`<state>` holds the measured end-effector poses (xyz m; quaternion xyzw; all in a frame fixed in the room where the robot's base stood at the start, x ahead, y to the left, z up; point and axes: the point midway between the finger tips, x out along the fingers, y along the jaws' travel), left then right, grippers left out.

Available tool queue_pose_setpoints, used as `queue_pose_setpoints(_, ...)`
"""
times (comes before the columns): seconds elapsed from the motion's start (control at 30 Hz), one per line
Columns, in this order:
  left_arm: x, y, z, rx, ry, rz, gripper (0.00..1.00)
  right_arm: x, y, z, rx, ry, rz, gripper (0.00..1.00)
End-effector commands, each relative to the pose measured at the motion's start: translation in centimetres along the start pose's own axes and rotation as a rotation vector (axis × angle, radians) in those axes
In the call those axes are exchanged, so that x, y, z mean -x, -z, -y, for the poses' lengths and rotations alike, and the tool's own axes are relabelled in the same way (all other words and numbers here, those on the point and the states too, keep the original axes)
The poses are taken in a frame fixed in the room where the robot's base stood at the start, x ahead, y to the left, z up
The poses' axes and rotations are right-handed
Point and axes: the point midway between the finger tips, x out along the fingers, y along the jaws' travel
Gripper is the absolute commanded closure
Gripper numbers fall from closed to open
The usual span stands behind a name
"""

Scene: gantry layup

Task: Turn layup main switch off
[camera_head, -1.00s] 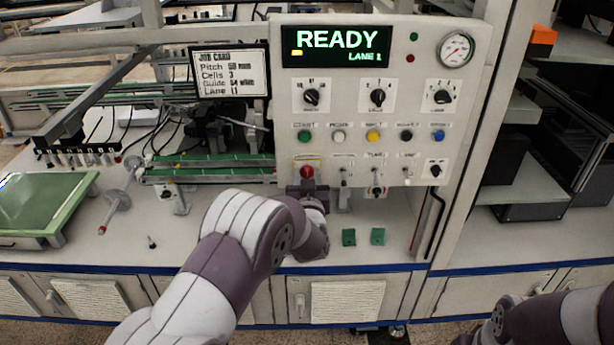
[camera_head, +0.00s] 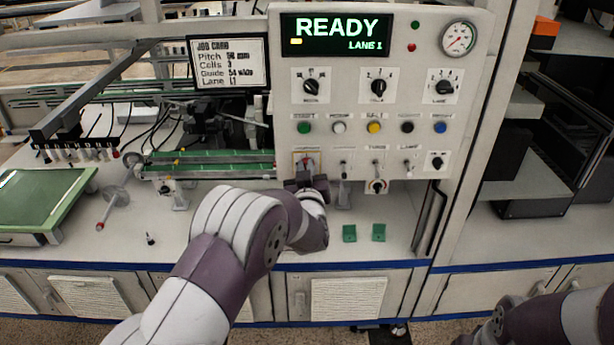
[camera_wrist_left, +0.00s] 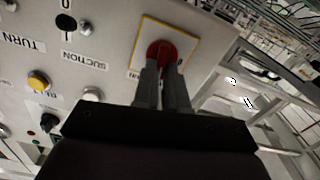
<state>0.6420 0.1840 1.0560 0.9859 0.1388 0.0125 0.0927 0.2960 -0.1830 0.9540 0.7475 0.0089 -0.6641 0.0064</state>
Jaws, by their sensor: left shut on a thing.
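The main switch is a red rotary knob on a yellow-edged plate at the lower left of the grey control panel. In the head view the red knob (camera_head: 307,162) shows just above my left gripper (camera_head: 306,180), which partly hides it. In the left wrist view the red knob (camera_wrist_left: 161,50) sits between the tips of my left gripper (camera_wrist_left: 167,68), which is shut on it. The panel lettering is tilted and upside down in that view. The display (camera_head: 337,35) reads READY, LANE 1. Only part of my right arm shows at the lower right; its gripper is out of view.
Small toggle switches (camera_head: 343,170) and a selector (camera_head: 376,186) lie right of the main switch. Coloured buttons (camera_head: 374,127) and black dials (camera_head: 378,86) sit above. A green rail (camera_head: 215,160) runs to the left.

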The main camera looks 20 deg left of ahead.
Motion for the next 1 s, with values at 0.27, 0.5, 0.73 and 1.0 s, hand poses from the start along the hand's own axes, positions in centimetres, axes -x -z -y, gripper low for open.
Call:
queue_pose_setpoints(0.27, 0.0, -0.7, 0.5, 0.258, 0.000, -0.004, 1.00, -4.5, -0.5, 0.0, 0.000, 0.000, 0.000, 0.57)
queue_pose_setpoints(0.5, 0.0, -0.8, 0.7, 0.486, -0.001, -0.005, 1.00, -7.9, -0.9, 0.0, 0.000, 0.000, 0.000, 0.57)
queue_pose_setpoints(0.73, 0.0, -1.0, 0.9, 0.704, -0.001, -0.004, 1.00, -11.4, -1.4, 0.0, 0.000, 0.000, 0.000, 0.57)
queue_pose_setpoints(1.0, 0.0, -1.2, 1.1, 0.959, -0.002, -0.003, 1.00, -15.3, -1.8, 0.0, 0.000, 0.000, 0.000, 0.57)
